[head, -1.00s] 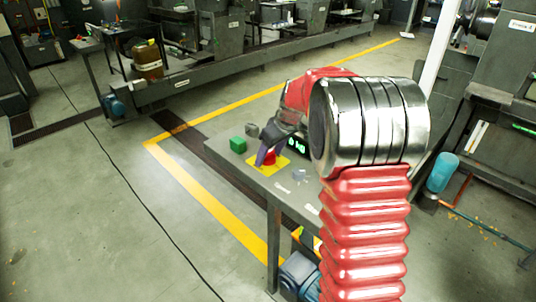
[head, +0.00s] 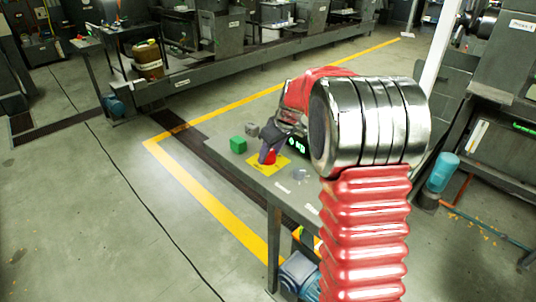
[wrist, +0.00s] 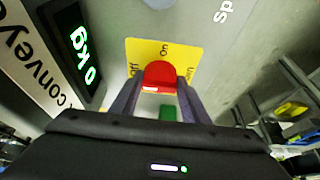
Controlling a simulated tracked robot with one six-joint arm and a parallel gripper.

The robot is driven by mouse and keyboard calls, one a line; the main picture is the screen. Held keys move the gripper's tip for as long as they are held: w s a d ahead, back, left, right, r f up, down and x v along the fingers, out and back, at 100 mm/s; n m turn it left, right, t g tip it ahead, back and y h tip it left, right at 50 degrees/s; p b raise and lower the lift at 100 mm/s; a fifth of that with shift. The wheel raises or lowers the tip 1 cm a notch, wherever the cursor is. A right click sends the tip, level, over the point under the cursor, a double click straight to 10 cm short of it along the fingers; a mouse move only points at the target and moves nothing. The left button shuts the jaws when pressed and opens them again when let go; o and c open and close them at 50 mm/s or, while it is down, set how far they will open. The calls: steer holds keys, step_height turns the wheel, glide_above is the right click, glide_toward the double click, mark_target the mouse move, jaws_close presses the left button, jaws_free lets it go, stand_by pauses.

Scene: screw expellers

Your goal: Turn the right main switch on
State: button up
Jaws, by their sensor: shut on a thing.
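The main switch has a red knob (wrist: 160,76) on a yellow plate (wrist: 141,50) marked "Off" and "On" in the wrist view. In the head view the knob (head: 271,157) and its plate (head: 257,168) are on a grey table. My gripper (wrist: 157,88) has one finger on each side of the knob and is shut on it. The knob's exact pointing direction is hard to tell.
A green block (head: 238,145) and a grey block (head: 252,130) sit near the table's far edge. A small red thing (head: 82,37) is on another table at far left. The floor to the left is open.

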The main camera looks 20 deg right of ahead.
steer(key=shift+s+a, duration=0.1)
steer(key=shift+a, duration=0.1)
steer(key=shift+a+f+m+h, duration=0.1)
steer(key=shift+m+h, duration=0.7)
steer(key=shift+m, duration=1.4)
steer(key=m+h, duration=0.1)
steer(key=m, duration=0.3)
steer(key=shift+a+h, duration=0.1)
steer(key=shift+h, duration=0.3)
steer(key=m+g+h, duration=0.1)
steer(key=m, duration=0.3)
steer(key=shift+m, duration=0.4)
steer(key=shift+f+m+g+h, duration=0.1)
steer(key=shift+m+g+h, duration=0.3)
steer(key=shift+m, duration=0.75)
steer(key=shift+m+g+h, duration=0.3)
steer(key=shift+m+g, duration=0.1)
steer(key=shift+m, duration=0.75)
steer(key=o, duration=1)
steer(key=shift+w+a, duration=0.1)
steer(key=shift+w, duration=0.1)
steer(key=shift+o, duration=0.2)
